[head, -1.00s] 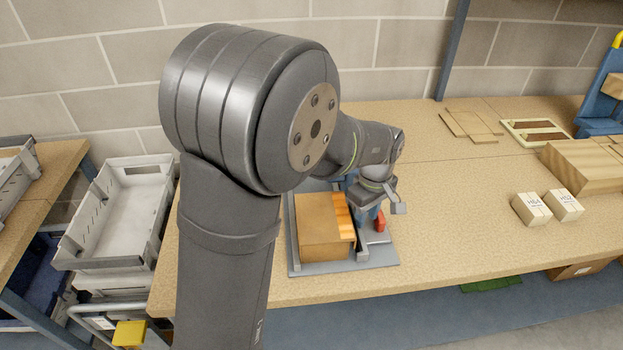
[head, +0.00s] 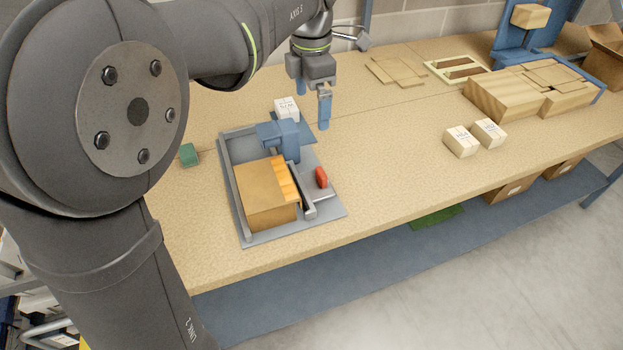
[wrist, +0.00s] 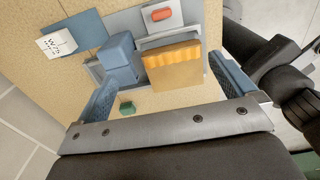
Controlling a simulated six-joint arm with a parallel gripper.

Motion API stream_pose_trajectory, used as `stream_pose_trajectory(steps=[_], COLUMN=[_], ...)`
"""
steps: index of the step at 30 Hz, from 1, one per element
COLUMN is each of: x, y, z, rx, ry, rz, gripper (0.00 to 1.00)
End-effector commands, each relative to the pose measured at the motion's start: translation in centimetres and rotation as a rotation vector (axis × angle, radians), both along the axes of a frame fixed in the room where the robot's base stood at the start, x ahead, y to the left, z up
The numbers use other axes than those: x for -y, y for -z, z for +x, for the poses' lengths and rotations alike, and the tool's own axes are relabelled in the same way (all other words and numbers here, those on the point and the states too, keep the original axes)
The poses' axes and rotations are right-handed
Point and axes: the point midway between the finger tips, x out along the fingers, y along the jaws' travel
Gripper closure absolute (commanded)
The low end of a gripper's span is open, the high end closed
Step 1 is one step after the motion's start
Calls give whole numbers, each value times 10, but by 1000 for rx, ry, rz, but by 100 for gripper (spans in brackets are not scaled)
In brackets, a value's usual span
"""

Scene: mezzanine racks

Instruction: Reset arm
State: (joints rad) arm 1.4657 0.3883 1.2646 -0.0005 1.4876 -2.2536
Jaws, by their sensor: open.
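My gripper (head: 312,108) is open and empty, fingers pointing down above the bench behind the grey fixture (head: 325,212). In the wrist view its two blue fingers (wrist: 168,92) are wide apart with nothing between them touching. The fixture holds a tan box (head: 264,197) with an orange, stepped edge, also seen in the wrist view (wrist: 172,72). A blue block (head: 286,138) stands at the fixture's back, and a red part (head: 321,177) sits on its right side. A white labelled box (head: 287,108) is on a blue mat behind the blue block.
A small green cube (head: 188,154) lies left of the fixture. Two small labelled boxes (head: 461,142) (head: 488,132) and wooden blocks (head: 503,97) are to the right. Flat wooden pieces (head: 394,70) and a slotted frame (head: 457,70) lie farther back. Bench between fixture and labelled boxes is clear.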

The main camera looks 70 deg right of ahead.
Motion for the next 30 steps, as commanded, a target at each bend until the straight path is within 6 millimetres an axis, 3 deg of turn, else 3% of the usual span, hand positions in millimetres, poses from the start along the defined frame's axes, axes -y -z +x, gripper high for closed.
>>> stream_pose_trajectory(steps=[6,12,18,30], x=[-1,0,0,0], y=[46,75,84,83], z=[0,0,0,0], rx=[0,1,1,1], ry=[2,2,3,3], rz=[6,2,1,1], gripper=[0,0,0,0])
